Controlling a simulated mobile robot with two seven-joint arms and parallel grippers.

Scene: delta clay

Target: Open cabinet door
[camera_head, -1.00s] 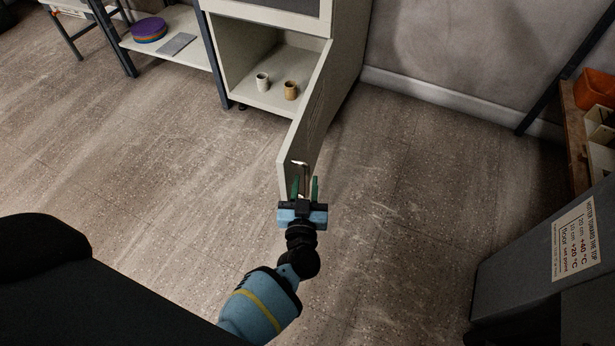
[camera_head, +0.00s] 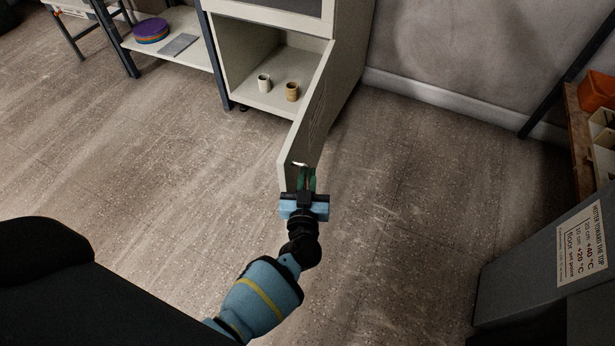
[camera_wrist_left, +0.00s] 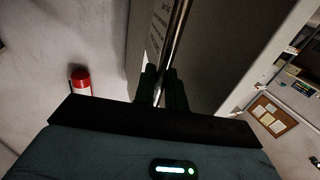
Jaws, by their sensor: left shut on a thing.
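The cabinet (camera_head: 348,60) stands at the top middle of the head view. Its lower door (camera_head: 312,108) is swung wide open toward me, and the inside shows. My left gripper (camera_head: 306,180) is at the door's near free edge, shut on the metal door handle (camera_head: 300,165). In the left wrist view the handle (camera_wrist_left: 176,40) runs as a bar between the dark fingers, in front of the door panel (camera_wrist_left: 205,55). My right gripper is not in view.
Two cups, one white (camera_head: 263,82) and one tan (camera_head: 292,91), stand inside the cabinet. A shelf (camera_head: 180,50) with purple and grey items is at left. A grey box (camera_head: 545,260) stands at right. The floor around the door is clear.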

